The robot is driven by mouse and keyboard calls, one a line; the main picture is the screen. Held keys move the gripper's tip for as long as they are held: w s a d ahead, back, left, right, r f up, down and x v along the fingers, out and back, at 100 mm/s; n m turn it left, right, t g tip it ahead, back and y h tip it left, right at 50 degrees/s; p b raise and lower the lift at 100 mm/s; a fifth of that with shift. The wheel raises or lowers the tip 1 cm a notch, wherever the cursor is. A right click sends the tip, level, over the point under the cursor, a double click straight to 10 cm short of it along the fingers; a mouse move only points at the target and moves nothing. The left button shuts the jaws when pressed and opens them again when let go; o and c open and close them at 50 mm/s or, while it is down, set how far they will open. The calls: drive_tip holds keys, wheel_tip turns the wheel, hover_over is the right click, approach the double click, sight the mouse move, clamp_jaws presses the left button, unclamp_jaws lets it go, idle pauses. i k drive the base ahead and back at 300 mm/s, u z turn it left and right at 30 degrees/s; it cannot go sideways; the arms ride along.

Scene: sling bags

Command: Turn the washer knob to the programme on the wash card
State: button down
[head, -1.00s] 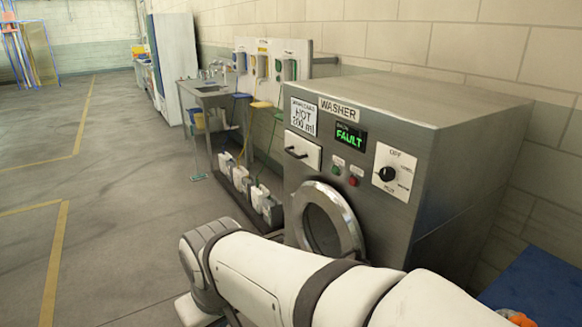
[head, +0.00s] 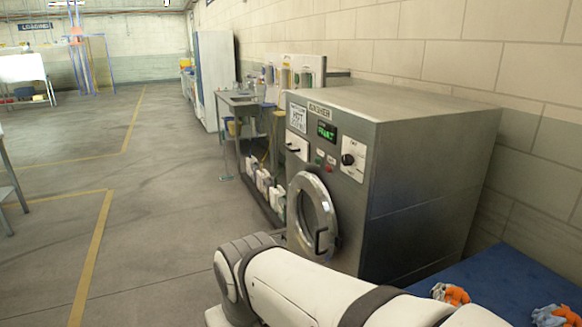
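The grey metal washer (head: 420,180) stands against the wall right of centre. Its black knob (head: 348,159) sits on a white dial plate (head: 353,148) at the right of the front; the pointer and markings are too small to read now. The wash card (head: 297,118) is at the upper left of the front; a second ago it read HOT 200 ml. The green display (head: 327,131) read FAULT then and is blurred now. The round door (head: 313,217) looks shut. My white arm crosses the bottom of the view in front of the washer; my gripper is not in view.
A blue surface (head: 500,285) with orange and grey cloths (head: 450,294) lies at the lower right, beside the washer. White jugs (head: 264,185) and a sink bench (head: 240,101) stand beyond the washer. The floor at left is open, with yellow lines; a table edge shows at far left.

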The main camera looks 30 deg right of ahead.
sight(347, 160)
drive_tip(key=u, duration=0.35)
drive_tip(key=k, duration=0.25)
drive_tip(key=z, duration=1.55)
drive_tip(key=i, duration=1)
drive_tip(key=z, duration=0.1)
drive_tip(key=k, duration=1.3)
drive_tip(key=u, duration=0.6)
drive_tip(key=i, duration=1.1)
drive_tip(key=u, duration=0.25)
